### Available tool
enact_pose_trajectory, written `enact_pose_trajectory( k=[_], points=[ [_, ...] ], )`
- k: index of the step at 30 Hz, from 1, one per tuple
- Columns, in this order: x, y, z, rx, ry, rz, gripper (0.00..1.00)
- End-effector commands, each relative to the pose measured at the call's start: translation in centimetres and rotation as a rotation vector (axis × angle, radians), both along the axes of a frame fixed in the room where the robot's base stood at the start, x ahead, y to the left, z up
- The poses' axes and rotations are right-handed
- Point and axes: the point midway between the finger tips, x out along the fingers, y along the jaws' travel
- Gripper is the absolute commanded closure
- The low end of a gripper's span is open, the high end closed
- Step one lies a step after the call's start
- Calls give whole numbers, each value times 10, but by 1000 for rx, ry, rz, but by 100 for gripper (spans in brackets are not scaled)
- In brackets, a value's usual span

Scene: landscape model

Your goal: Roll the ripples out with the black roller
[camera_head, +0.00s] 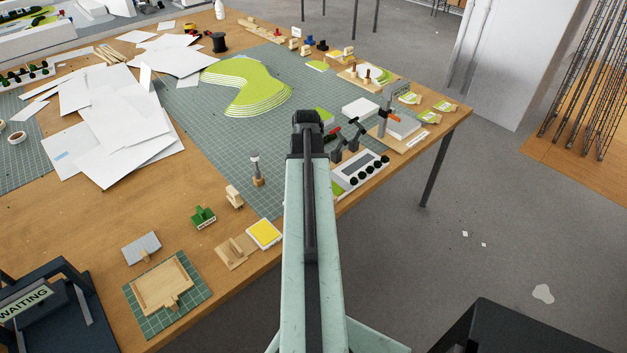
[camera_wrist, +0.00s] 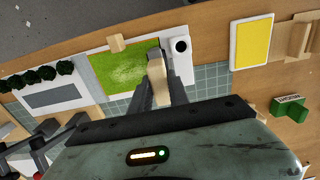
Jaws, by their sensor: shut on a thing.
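In the wrist view my gripper (camera_wrist: 158,84) is shut on a pale wooden handle (camera_wrist: 156,64), which appears to belong to the roller. A little dark shows at its far end, but the black roller itself is mostly hidden. The handle is over the right edge of a green sheet (camera_wrist: 122,72), where lighter, uneven patches show near the middle. I cannot tell whether the roller touches the sheet. In the head view a sliver of the green sheet (camera_head: 337,187) shows beside my arm, which hides the gripper.
A white block with a black disc (camera_wrist: 181,48) stands just right of the handle. A white tray with several dark bushes (camera_head: 362,172) is beyond the sheet. A yellow pad (camera_head: 264,234) lies near the table edge. Grey clamp-like tools (camera_head: 345,143) stand close to my arm.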

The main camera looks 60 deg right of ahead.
Motion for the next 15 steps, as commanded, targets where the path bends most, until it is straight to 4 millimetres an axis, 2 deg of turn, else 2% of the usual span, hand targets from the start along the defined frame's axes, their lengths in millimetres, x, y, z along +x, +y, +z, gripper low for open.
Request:
enact_pose_trajectory(
  k=[9,15],
  points=[
    [0,0,2,-5,2,-2,100],
    [0,0,23,-6,2,-2,100]
  ],
)
